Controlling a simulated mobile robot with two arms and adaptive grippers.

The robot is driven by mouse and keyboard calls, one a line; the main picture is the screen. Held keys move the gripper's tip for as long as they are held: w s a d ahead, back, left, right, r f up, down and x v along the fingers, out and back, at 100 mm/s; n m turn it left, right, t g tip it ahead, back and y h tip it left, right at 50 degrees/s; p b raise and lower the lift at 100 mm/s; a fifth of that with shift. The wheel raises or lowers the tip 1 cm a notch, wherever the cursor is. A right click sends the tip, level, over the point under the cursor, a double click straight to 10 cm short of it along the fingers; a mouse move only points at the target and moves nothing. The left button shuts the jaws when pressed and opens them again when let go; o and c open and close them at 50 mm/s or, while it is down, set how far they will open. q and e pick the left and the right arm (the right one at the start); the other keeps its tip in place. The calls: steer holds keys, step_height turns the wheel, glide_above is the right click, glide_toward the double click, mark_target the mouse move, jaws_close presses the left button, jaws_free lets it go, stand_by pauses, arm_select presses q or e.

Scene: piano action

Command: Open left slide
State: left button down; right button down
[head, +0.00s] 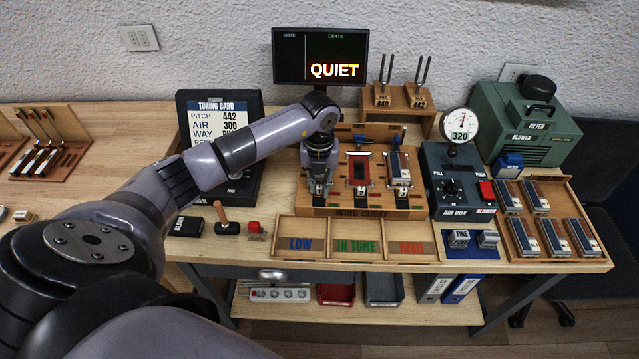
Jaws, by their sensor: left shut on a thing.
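The wind chest (365,212) is a wooden box on the bench with three side-by-side places. My left gripper (320,172) is over its left place, pointing down, and is shut on a part there, which I take to be the left slide. The gripper hides most of that part, so how far the slide is open cannot be told. The middle place shows a red slot (360,169), and the right place holds a metal-and-wood reed block (400,168). Blue handles (361,140) show behind the middle and right places. My right gripper is not in view.
A sorting tray (355,252) lies in front of the chest. The air box (452,185) with its gauge (459,125) stands right of it. A display (320,57) reading QUIET and tuning forks (420,78) stand behind.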

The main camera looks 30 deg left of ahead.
mark_target(319, 206)
arm_select(q)
steer(key=s+d, duration=0.1)
steer(key=s+d+p, duration=0.1)
steer(key=s, duration=0.1)
steer(key=shift+s, duration=0.15)
steer(key=c, duration=1.5)
jaws_free()
steer(key=shift+s, duration=0.1)
steer(key=shift+r, duration=0.15)
step_height(319, 206, up, 12)
steer(key=shift+f, duration=0.15)
